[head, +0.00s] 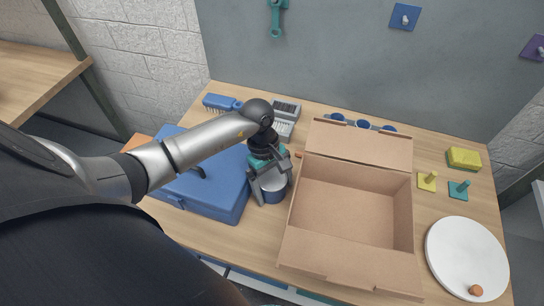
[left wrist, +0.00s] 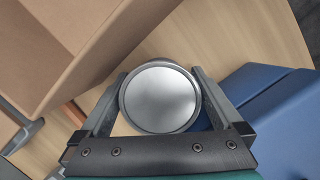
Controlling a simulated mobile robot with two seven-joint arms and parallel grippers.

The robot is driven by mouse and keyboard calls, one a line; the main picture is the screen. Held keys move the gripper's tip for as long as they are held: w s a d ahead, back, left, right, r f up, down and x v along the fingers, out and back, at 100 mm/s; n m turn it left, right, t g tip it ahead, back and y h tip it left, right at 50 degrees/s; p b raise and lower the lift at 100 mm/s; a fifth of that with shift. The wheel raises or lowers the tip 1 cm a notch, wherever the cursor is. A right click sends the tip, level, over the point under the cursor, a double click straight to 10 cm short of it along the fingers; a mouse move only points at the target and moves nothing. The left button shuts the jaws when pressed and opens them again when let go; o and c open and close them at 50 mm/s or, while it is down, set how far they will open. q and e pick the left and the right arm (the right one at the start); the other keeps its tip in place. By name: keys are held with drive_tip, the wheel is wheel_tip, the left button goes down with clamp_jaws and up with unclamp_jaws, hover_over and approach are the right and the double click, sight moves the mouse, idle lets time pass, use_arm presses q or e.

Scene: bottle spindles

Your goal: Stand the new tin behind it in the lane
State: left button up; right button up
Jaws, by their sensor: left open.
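A tin (head: 273,190) with a pale silver lid and a dark blue side stands upright on the table between the blue case and the cardboard box. My left gripper (head: 272,184) is at the tin, pointing down, with a finger on either side of it. In the left wrist view, the round lid (left wrist: 160,98) lies between the two open fingers (left wrist: 158,78). The fingers are very close to the rim; I cannot tell whether they touch. I cannot make out a lane or a second tin. My right gripper is not in view.
An open cardboard box (head: 350,205) stands just right of the tin. A blue case (head: 215,190) lies to its left. A brush (head: 222,103) and a rack with blue cups (head: 360,124) are at the back. A white disc (head: 465,255) lies at the right.

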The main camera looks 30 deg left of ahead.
sight(275, 180)
use_arm(q)
drive_tip(key=shift+c, duration=0.4)
drive_tip(key=c, duration=1.5)
wheel_tip(275, 180, up, 20)
